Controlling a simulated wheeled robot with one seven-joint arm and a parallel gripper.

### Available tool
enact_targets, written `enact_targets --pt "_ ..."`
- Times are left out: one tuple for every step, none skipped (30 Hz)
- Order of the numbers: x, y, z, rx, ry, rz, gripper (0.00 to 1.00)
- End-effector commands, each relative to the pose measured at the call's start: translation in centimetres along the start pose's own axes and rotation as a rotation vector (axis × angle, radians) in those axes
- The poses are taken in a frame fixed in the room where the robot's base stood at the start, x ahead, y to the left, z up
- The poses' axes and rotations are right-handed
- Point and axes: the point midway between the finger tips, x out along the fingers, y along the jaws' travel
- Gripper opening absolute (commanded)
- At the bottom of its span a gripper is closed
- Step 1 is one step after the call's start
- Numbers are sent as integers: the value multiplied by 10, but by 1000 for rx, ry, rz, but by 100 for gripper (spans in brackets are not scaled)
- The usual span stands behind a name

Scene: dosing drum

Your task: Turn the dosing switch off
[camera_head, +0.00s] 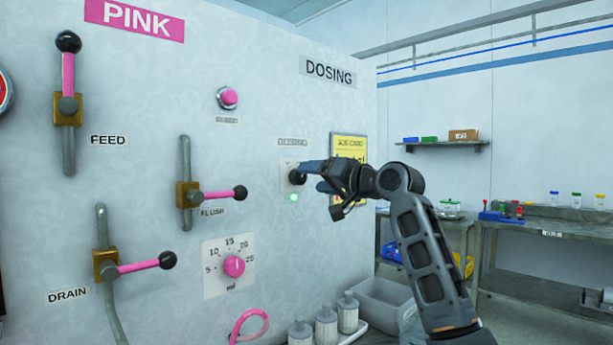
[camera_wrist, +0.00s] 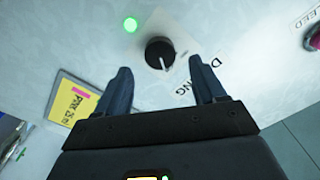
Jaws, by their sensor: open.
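The dosing switch is a black round knob with a pale pointer line on a white plate on the panel. In the wrist view the dosing switch (camera_wrist: 160,53) sits between and just beyond my fingertips. In the head view the dosing switch (camera_head: 297,176) is partly hidden by my gripper (camera_head: 318,177), under the small DOSING label (camera_head: 292,142). A green lamp (camera_head: 293,197) glows below the switch; the lamp also shows in the wrist view (camera_wrist: 130,25). My gripper (camera_wrist: 163,78) is open, one finger on each side of the knob, with no clear contact seen.
A yellow card (camera_head: 349,150) hangs right of the switch, behind my gripper. A pink-capped button (camera_head: 229,97), the FLUSH lever (camera_head: 215,194) and a pink dial (camera_head: 234,266) are to the left. White bottles (camera_head: 326,325) and a grey bin (camera_head: 383,300) stand below.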

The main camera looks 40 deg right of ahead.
Motion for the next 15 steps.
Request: enact_targets --pt "9 -1 -1 0 -1 0 70" --pt "13 0 -1 1 -2 1 70" --pt "18 -1 -1 1 -1 1 70" --pt "22 0 -1 1 0 1 70" --pt "25 0 -1 1 0 1 70" --pt "29 0 -1 1 0 1 70" --pt "32 0 0 1 0 1 70" --pt "34 0 0 1 0 1 70" --pt "36 0 0 0 0 1 70" --pt "37 0 0 0 0 1 70" --pt "38 0 0 0 0 1 70" --pt "39 1 0 0 0 1 70" --pt "39 1 0 0 0 1 70" --pt "39 1 0 0 1 2 70" --pt "39 1 0 0 1 1 70"
